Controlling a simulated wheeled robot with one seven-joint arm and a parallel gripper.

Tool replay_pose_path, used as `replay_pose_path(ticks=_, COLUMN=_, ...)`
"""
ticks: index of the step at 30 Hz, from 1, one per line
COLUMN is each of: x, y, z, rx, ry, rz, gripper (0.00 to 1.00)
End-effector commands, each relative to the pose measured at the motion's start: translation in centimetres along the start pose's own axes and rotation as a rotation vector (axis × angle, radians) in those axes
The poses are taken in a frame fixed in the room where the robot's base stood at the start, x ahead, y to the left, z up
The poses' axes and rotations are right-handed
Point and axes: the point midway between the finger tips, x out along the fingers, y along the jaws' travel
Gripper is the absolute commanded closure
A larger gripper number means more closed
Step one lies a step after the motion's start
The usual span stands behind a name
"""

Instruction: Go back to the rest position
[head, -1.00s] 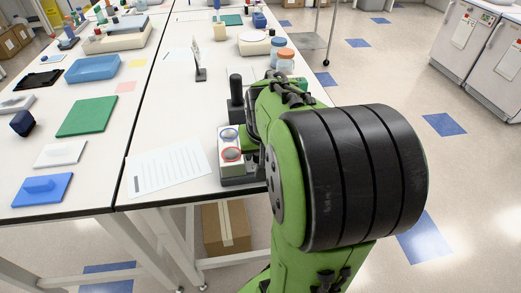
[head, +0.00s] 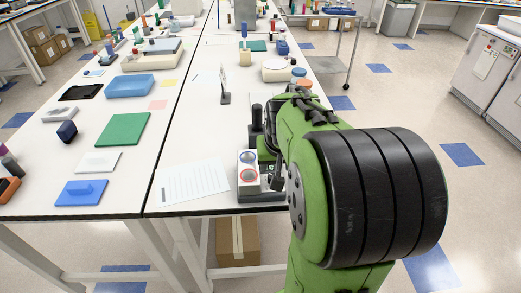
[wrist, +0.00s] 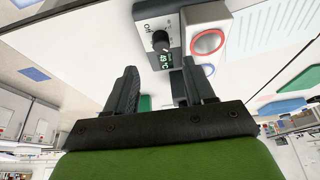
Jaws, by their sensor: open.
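My gripper (wrist: 160,90) shows in the wrist view with its two dark fingers spread apart and nothing between them. A small white-and-grey device (wrist: 185,35) with a black knob marked "Off", a green display and a red-ringed round spot is just beyond the fingertips. In the head view the same device (head: 247,172) stands at the near edge of the right bench, with a blue ring and a red ring on top.
A printed sheet (head: 192,183) lies left of the device on the white bench (head: 200,130). A small upright stand (head: 224,90) is farther back. Jars (head: 299,76) stand behind my arm. The left bench holds a green mat (head: 123,129) and a blue tray (head: 130,86). Open floor is at the right.

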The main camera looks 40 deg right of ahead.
Motion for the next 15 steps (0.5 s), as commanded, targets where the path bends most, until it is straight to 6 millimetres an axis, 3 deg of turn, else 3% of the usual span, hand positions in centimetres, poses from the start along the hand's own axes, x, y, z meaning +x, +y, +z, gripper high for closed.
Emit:
replay_pose_path(ticks=8, x=-0.9, y=-0.7, z=0.3, rx=-0.018, ry=0.006, rz=-0.011, gripper=0.46)
replay_pose_path(ticks=11, x=-4.7, y=-3.6, z=2.4, rx=-0.109, ry=0.027, rz=-0.065, gripper=0.46)
replay_pose_path(ticks=15, x=-11.4, y=-7.7, z=8.8, rx=-0.316, ry=0.062, rz=-0.170, gripper=0.46)
